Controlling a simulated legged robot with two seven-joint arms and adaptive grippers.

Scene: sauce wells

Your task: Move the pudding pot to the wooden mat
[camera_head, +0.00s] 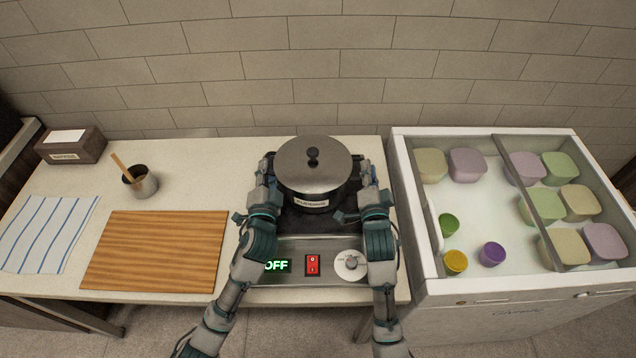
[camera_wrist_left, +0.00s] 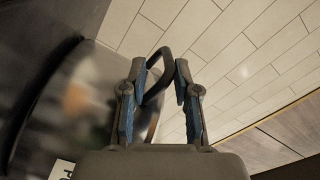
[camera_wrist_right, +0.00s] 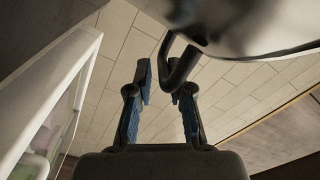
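The pudding pot (camera_head: 312,180), dark metal with a lid, a black knob and a small front label, sits upright on the stove. The wooden mat (camera_head: 155,252) lies bare on the table to the left. My left gripper (camera_head: 267,180) is at the pot's left side; in the left wrist view the black loop handle (camera_wrist_left: 163,53) reaches between its parted fingers. My right gripper (camera_head: 366,182) is at the right side; in the right wrist view the other handle (camera_wrist_right: 178,72) hangs at its fingertips, close to the right finger. Both grippers look open.
The stove (camera_head: 328,248) shows a green OFF display, a red switch and a dial. A striped cloth (camera_head: 48,235), a cup with a wooden stick (camera_head: 142,185) and a box (camera_head: 70,146) stand around the mat. A white chest (camera_head: 415,210) with several tubs is at right.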

